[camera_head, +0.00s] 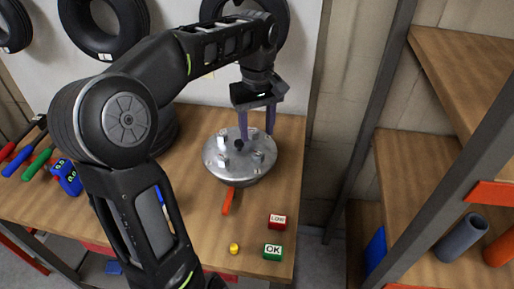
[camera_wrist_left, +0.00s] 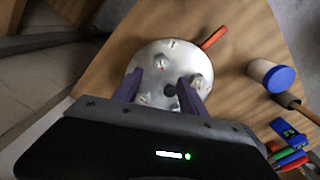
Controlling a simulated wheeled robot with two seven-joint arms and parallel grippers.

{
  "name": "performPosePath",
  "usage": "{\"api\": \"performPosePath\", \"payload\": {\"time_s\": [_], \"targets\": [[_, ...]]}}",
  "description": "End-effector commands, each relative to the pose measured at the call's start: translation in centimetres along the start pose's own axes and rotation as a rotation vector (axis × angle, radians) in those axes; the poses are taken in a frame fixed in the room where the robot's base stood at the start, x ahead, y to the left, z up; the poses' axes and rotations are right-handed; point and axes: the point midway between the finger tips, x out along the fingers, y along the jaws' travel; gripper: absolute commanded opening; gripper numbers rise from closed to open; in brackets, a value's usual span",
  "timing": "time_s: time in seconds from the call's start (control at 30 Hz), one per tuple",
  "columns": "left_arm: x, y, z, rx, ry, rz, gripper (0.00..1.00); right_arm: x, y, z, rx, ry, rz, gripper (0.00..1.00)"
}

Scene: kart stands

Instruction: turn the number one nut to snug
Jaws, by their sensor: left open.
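A round grey metal hub (camera_head: 232,172) lies on the wooden bench, with several nuts or studs standing on its top face. It also shows in the left wrist view (camera_wrist_left: 150,52), where small red marks sit on some nuts. A dark knob (camera_head: 239,144) stands near the hub's middle. I cannot read which nut is number one. My left gripper (camera_head: 257,135) has purple fingers pointing down over the far side of the hub. The fingers are apart, and in the left wrist view (camera_wrist_left: 160,82) nothing is clearly clamped between them. My right gripper is not in view.
An orange handle (camera_head: 228,201) lies against the hub's near edge. A red LOW block (camera_head: 277,221), a green OK block (camera_head: 273,252) and a yellow piece (camera_head: 234,248) sit near the bench front. Tools lie at left. A wooden shelf (camera_head: 415,170) stands at right.

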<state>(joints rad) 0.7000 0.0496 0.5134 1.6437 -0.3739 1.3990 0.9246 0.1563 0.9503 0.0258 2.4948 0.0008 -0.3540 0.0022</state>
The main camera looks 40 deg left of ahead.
Motion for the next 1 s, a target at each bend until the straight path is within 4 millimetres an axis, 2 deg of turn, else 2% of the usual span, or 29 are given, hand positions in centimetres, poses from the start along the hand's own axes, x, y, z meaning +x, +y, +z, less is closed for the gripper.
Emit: {"api": "performPosePath", "payload": {"time_s": [0.17, 0.5, 0.83, 1.0], "targets": [[2.6, -0.1, 0.1, 0.000, -0.002, -0.001, 0.49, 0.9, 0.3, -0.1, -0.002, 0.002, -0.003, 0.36], [6.8, 0.0, 0.1, 0.000, -0.002, 0.000, 0.49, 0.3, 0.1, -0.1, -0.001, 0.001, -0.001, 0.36], [7.2, 0.0, 0.0, 0.001, 0.000, 0.001, 0.49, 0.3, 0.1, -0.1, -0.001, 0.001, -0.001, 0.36], [7.2, 0.0, 0.0, 0.001, 0.000, 0.001, 0.35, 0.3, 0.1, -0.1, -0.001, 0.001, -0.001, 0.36]]}}
